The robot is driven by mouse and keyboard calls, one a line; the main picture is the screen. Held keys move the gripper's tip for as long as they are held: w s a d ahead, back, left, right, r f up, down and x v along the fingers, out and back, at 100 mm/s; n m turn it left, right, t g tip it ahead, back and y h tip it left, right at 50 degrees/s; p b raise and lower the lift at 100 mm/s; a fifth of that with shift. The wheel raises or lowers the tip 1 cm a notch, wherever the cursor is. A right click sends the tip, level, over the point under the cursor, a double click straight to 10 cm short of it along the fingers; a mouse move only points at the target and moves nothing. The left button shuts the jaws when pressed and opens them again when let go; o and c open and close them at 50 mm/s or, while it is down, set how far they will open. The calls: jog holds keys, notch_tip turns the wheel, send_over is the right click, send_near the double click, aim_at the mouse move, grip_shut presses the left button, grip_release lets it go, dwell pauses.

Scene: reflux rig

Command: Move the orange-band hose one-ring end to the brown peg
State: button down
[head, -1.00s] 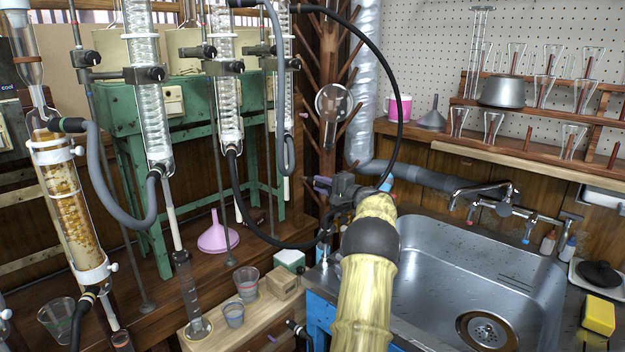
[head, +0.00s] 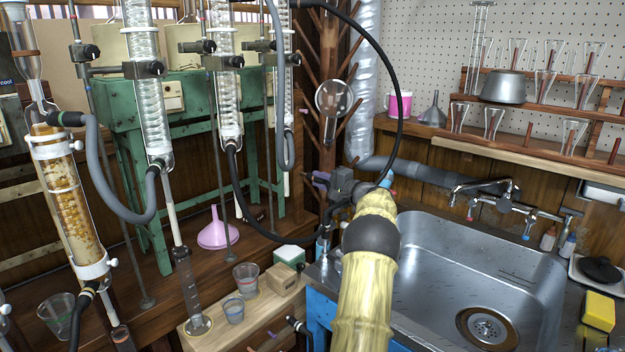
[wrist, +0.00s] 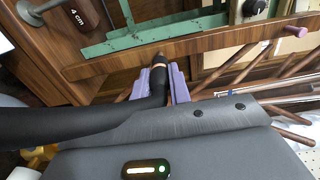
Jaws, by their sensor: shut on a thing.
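My gripper (head: 322,184) is in front of the wooden peg rack, left of the sink. In the wrist view its purple fingers (wrist: 158,88) are shut on the end of a black hose (wrist: 158,78). An orange band (wrist: 158,65) circles the hose close to its tip. The tip points away from my wrist, toward a wooden rail. In the head view, a black hose arcs from the top of the right condenser (head: 402,95) down behind my wrist. Another black length (head: 270,236) sags from the middle condenser toward my gripper. I cannot tell which peg is the brown one.
Glass condensers and a green frame (head: 150,200) stand left. The steel sink (head: 430,290) is right. Beakers and a small box (head: 283,279) stand below left.

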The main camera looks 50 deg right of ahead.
jog(key=shift+w, duration=0.1)
dwell(0.4)
jog(key=shift+w, duration=0.65)
jog(key=shift+w, duration=0.25)
dwell(0.5)
jog(key=c, duration=1.2)
grip_release()
jog(key=s+p, duration=0.1)
jog(key=s, duration=1.6)
jog(key=shift+s+d, duration=0.2)
jog(key=shift+d, duration=0.05)
